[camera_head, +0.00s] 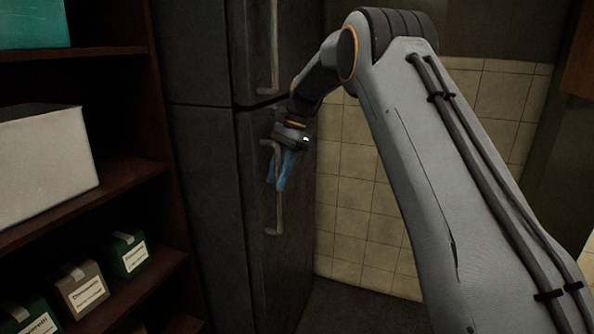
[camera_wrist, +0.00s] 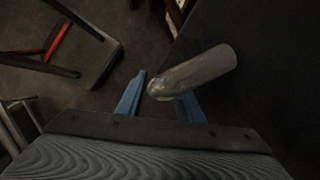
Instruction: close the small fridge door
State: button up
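A dark grey fridge with an upper door (camera_head: 250,45) and a lower door (camera_head: 262,265) stands left of centre in the head view. Each door has a long vertical metal handle. My gripper (camera_head: 277,184), with blue fingers, points down in front of the lower door's handle (camera_head: 279,215). In the wrist view the handle (camera_wrist: 200,73) reaches across the right finger, its rounded end between the fingers of my gripper (camera_wrist: 163,86). The fingers are apart. Whether they touch the handle is unclear. The lower door looks almost flush with the body; a small gap cannot be ruled out.
A dark wooden shelf (camera_head: 120,180) with a white box (camera_head: 45,160) and several small labelled boxes stands left of the fridge. A tiled wall (camera_head: 350,210) is on the right. The wrist view shows a dark stool-like object (camera_wrist: 70,45) with a red part on the floor.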

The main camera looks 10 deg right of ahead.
jog(key=w+d+r+b, duration=0.2)
jog(key=w+d+b, duration=0.3)
jog(key=d, duration=0.6)
jog(key=shift+w+d+r+b, duration=0.15)
jog(key=shift+w+d+b, duration=0.15)
jog(key=shift+w+d, duration=0.1)
jog(key=s+d+f+n+t+h, duration=0.1)
jog(key=s+f+n, duration=0.3)
jog(key=s, duration=0.9)
jog(key=s+d+f+n+t+h, duration=0.1)
jog(key=s+f+n, duration=0.3)
jog(key=s+f, duration=0.4)
jog(key=s+d+f+n+t+h, duration=0.1)
jog(key=s+f+n, duration=0.3)
jog(key=s, duration=1.5)
notch_tip(320, 180, down, 2)
jog(key=shift+d+n+h, duration=0.2)
jog(key=shift+n+h, duration=0.1)
jog(key=shift+h, duration=0.2)
